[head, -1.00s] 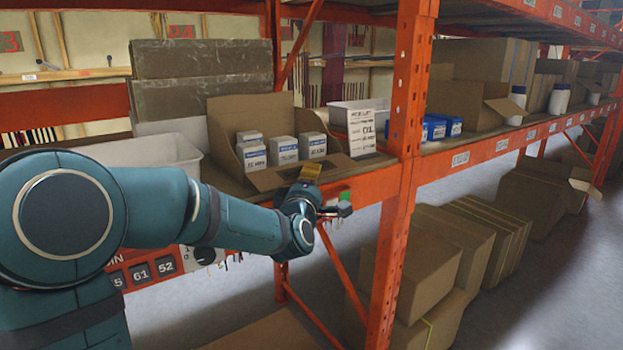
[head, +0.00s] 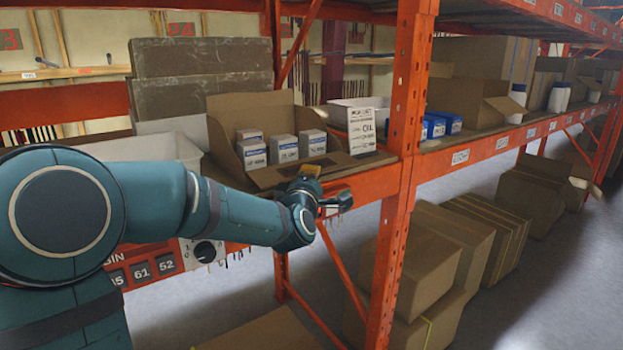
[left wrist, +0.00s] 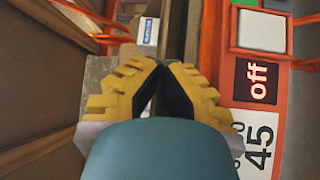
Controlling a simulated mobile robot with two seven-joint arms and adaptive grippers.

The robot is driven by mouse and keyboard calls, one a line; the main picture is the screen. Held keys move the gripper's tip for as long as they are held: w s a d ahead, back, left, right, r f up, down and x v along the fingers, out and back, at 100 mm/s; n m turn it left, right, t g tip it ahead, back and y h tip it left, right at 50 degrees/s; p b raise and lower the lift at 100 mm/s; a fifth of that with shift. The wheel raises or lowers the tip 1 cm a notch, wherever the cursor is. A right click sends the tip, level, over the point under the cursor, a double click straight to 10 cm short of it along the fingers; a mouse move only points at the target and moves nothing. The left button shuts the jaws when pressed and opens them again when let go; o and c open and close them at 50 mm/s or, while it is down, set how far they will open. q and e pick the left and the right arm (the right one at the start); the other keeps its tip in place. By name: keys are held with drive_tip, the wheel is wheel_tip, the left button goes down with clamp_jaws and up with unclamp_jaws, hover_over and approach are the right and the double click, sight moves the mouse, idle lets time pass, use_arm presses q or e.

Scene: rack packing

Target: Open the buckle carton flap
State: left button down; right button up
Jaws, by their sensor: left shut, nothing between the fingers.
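In the left wrist view the yellow fingers (left wrist: 160,66) meet at the tips, with brown cardboard to the left and a small white-blue box (left wrist: 149,31) beyond. Whether the fingers touch the flap cannot be told. My right gripper is out of view.
An orange upright (head: 398,170) stands right of the carton. A white bin (head: 160,148) is on its left and a white labelled box (head: 361,130) on its right. A panel with an "off" label (left wrist: 258,82) lies right of my fingers.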

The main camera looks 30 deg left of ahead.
use_arm(q)
wheel_tip(320, 180, up, 3)
drive_tip(key=shift+f+n+g+h+p, duration=0.15)
drive_tip(key=shift+n+g+h+p, duration=0.45)
drive_tip(key=shift+n+g+p, duration=0.45)
drive_tip(key=shift+f, duration=0.1)
drive_tip(key=c, duration=1.2)
unclamp_jaws()
drive_tip(key=v, duration=1.2)
drive_tip(key=shift+f, duration=0.15)
